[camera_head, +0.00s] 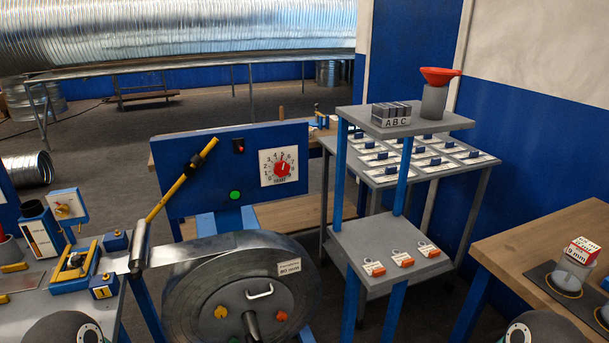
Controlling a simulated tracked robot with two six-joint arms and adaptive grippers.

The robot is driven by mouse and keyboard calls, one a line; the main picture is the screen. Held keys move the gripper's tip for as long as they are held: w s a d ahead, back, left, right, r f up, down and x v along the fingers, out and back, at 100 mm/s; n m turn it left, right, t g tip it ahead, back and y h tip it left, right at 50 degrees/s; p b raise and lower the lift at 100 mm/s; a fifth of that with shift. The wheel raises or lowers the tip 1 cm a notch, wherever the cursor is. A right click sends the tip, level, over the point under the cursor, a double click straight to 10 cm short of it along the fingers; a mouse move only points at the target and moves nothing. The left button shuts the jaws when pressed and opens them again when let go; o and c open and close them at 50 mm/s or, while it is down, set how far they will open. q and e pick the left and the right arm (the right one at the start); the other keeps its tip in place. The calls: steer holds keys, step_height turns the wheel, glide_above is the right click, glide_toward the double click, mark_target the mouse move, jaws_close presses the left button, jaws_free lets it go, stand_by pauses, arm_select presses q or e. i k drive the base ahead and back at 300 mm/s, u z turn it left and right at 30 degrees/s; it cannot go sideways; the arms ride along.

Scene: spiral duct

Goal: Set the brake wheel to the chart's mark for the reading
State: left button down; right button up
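A red dial wheel (282,169) sits on a white numbered plate (279,167) at the right of an upright blue panel (230,170). I take it for the brake wheel. Its small lettering and exact setting are too small to read with certainty. A large sheet-metal coil (215,290) stands below the panel, with a white label (289,267) on its upper right face. I cannot pick out the chart or the reading for sure. Neither gripper shows; only dark rounded parts, probably of my arms, show at the bottom left and bottom right.
A yellow-handled lever (180,182) slants across the panel, near a green button (235,195). A bench with blue and yellow tools (75,264) is left. A shelf stand (395,120) with padlocks (402,258) is right of the coil. A wooden table (540,255) is far right.

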mark_target(280, 169)
steer(key=u, duration=0.2)
steer(key=i, duration=0.85)
steer(key=z, duration=0.1)
